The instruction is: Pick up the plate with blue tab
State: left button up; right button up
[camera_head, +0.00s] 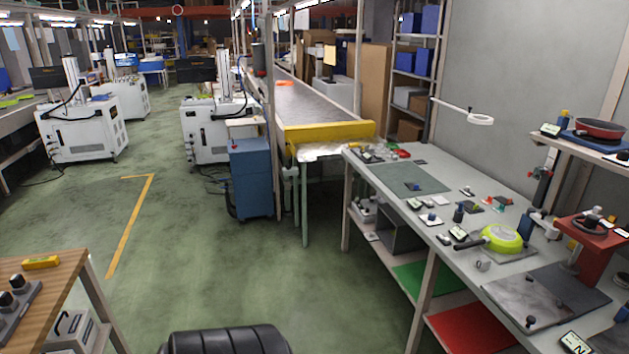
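Neither of my grippers shows in the head view. A long grey workbench (465,262) runs along the right side with several small flat plates and parts on it. A small pale plate (436,221) with a bluish piece on it lies near the bench's front edge. A small dark piece with some blue (413,187) lies on the grey-green mat (432,175). Both are too small to tell which is the plate with blue tab.
A green pan (500,238) and a large grey plate (528,296) lie on the bench. A red pan (600,128) stands on the upper right shelf. A blue cabinet (251,180) and a wooden table (42,285) flank open green floor (190,250).

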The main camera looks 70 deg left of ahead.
aim_at(411, 186)
jog(key=u, duration=1.6)
jog(key=z, duration=0.4)
jog(key=i+j+z, duration=0.3)
jog(key=z, duration=0.15)
jog(key=i+j+z, duration=0.25)
jog(key=j+z, duration=0.2)
